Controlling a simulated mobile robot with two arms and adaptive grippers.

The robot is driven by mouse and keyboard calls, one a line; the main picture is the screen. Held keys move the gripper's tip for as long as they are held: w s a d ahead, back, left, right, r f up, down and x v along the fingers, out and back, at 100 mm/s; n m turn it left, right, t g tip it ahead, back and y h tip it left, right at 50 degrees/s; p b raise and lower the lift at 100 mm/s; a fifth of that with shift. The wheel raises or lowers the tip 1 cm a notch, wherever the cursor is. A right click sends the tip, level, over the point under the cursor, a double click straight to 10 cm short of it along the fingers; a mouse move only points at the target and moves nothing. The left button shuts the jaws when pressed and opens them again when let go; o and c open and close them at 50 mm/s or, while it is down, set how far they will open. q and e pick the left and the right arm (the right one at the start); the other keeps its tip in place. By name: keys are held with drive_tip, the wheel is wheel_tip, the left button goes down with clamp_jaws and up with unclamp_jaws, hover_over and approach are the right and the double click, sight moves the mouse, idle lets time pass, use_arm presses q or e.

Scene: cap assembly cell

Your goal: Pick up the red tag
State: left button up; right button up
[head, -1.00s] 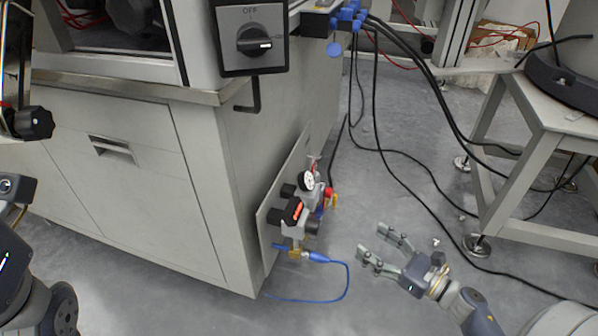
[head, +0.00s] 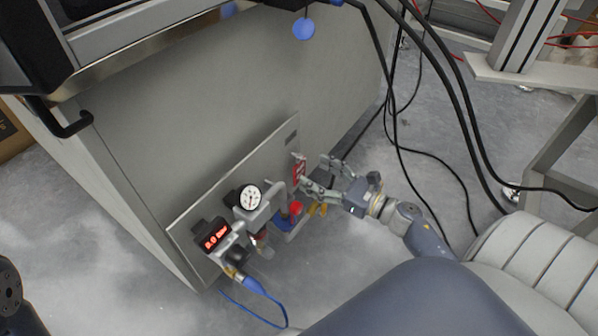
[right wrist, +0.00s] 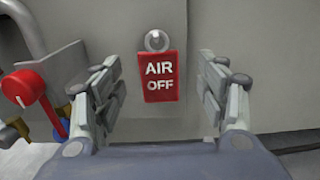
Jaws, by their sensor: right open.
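The red tag (right wrist: 160,78), lettered "AIR OFF", hangs upright from a round metal peg (right wrist: 157,40) in the right wrist view. In the head view the tag (head: 299,170) shows small and edge-on near the right end of the panel. My right gripper (head: 318,174) is open beside it. In the right wrist view the fingers of my right gripper (right wrist: 158,82) stand either side of the tag, with a visible gap on both sides. My left gripper is not in view.
The tag is by a grey panel (head: 185,215) on the cabinet side. Left of it are a red knob (head: 296,208), a round gauge (head: 249,197) and a red digital display (head: 216,236). A blue hose (head: 262,310) runs below. Black cables (head: 400,120) hang behind my right gripper.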

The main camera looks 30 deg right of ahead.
sight(300, 165)
drive_tip(key=b+x, duration=0.1)
drive_tip(key=x, duration=0.3)
drive_tip(key=shift+w+a, duration=0.1)
drive_tip(key=shift+a, duration=0.05)
drive_tip(key=shift+c, duration=0.6)
drive_tip(key=c, duration=0.9)
drive_tip(key=shift+o, duration=0.2)
drive_tip(key=shift+r, duration=0.15)
